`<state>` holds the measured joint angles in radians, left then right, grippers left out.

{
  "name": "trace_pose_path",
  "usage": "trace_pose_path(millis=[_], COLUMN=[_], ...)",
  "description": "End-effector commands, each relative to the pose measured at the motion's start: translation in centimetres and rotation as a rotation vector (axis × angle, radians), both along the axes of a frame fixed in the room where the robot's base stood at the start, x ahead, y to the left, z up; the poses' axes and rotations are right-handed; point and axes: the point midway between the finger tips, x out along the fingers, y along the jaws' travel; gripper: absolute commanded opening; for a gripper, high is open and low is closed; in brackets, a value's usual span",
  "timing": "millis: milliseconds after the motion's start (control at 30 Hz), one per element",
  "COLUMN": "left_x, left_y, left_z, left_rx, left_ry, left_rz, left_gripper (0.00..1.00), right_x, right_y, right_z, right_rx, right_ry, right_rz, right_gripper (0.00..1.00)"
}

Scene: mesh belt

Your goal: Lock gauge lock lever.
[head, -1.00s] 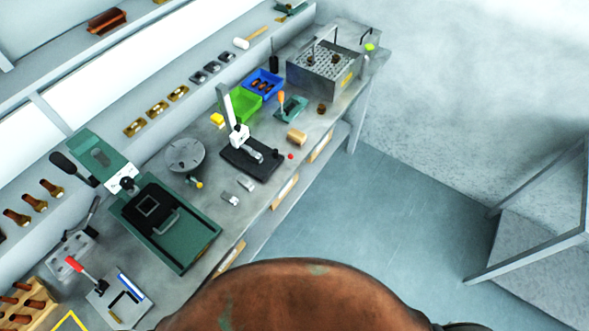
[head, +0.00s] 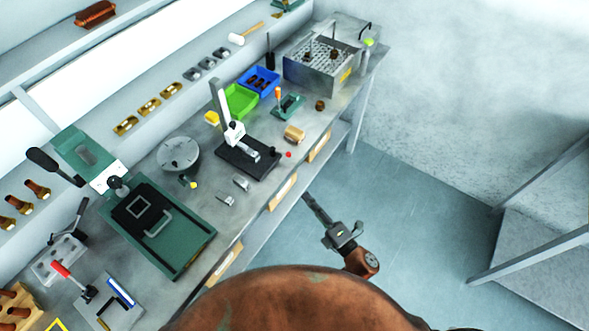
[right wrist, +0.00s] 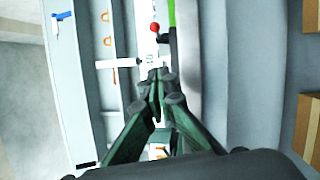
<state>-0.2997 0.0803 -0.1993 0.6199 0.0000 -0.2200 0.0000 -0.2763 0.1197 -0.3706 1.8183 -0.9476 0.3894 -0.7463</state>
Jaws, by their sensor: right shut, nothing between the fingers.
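The gauge stand has a white upright and head (head: 235,132) on a black base (head: 249,164), on the middle of the bench. A small red knob (head: 288,155) shows at the base's right end; I take it for the lever's knob. A red ball (right wrist: 154,27) also shows in the right wrist view, beyond my fingertips. I cannot tell the lever's position. My right gripper (head: 308,197) is shut and empty, in front of the bench's front edge and apart from the stand. In the right wrist view its fingertips (right wrist: 157,76) are together. My left gripper is out of view.
A round grey plate (head: 179,153), small metal blocks (head: 241,184) and a tan cylinder (head: 294,134) lie near the stand. Green (head: 240,100) and blue (head: 259,78) bins stand behind. A green press (head: 160,225) is at left. The floor in front is clear.

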Motion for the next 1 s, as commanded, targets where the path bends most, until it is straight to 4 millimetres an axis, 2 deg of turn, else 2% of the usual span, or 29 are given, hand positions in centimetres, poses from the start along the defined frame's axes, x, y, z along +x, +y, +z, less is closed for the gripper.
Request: trace_pose_path(millis=[167, 600, 800, 1000], left_x=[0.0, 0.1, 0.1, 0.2], left_y=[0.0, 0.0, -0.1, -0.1], left_z=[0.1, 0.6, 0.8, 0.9], left_rx=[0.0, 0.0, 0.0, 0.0], left_ry=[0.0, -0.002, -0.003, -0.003], left_rz=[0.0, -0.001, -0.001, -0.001], left_gripper=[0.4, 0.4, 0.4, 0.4], right_x=[1.3, 8.2, 10.9, 11.9], right_y=[0.8, 5.9, 5.3, 5.1], right_z=[0.3, 1.5, 1.9, 2.1], right_rx=[0.002, 0.004, -0.001, 0.001], right_ry=[-0.001, 0.0, 0.001, 0.002], right_rz=[-0.001, 0.001, 0.0, -0.001], right_gripper=[0.0, 0.0, 0.0, 0.0])
